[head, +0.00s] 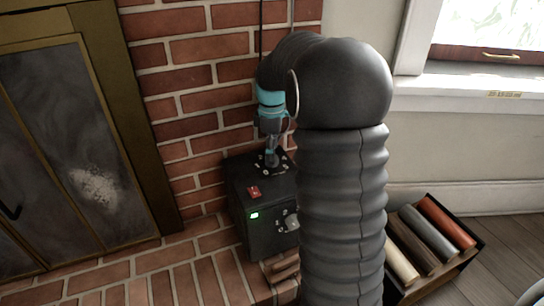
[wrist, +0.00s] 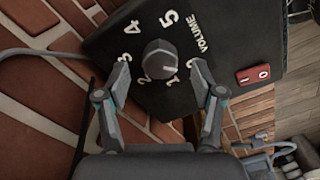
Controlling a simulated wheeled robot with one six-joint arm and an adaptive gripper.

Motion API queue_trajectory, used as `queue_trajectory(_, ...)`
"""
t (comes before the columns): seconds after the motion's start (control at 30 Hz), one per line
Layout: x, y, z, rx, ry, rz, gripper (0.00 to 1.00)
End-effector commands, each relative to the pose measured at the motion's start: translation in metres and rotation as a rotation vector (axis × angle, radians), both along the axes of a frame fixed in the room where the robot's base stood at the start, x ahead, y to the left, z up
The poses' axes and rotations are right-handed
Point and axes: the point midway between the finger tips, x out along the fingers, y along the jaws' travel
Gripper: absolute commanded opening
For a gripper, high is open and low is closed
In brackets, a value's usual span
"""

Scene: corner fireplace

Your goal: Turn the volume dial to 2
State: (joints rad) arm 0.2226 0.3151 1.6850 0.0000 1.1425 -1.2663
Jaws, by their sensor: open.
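The volume dial (wrist: 159,60) is a round grey knob on the black box (wrist: 235,40), with white numerals around it and the word VOLUME beside it. A faint light mark on the knob seems to point to the lower right in the wrist view; the exact setting is hard to read. The numeral 2 (wrist: 143,80) is partly visible below left of the knob. My gripper (wrist: 160,72) is open, one finger on each side of the knob with gaps between.
A red switch (head: 253,191) and a lit green indicator (head: 254,215) are on the box. The brick wall (head: 200,85) stands close behind it. A cable (wrist: 50,52) runs at the left in the wrist view. A crate of rolls (head: 470,246) stands on the floor at right.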

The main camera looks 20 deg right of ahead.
Motion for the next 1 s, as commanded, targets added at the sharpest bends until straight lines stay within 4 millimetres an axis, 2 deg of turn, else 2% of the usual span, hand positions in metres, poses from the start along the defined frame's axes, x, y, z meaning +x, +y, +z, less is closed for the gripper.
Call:
queue_trajectory(0.03,0.000,0.000,-0.007,0.001,0.001,0.000,0.67)
queue_trajectory(0.2,0.000,0.000,-0.016,0.000,0.000,0.000,0.67)
queue_trajectory(0.5,0.000,0.000,-0.018,-0.001,-0.001,0.000,0.67)
queue_trajectory(0.57,0.000,0.000,-0.018,-0.001,-0.001,0.000,0.55)
queue_trajectory(0.7,0.000,0.000,-0.018,-0.001,-0.001,0.000,0.20)
queue_trajectory(0.77,0.000,0.000,-0.018,-0.001,-0.001,0.000,0.07)
queue_trajectory(1.0,0.000,0.000,-0.017,0.000,0.000,-0.016,0.07)
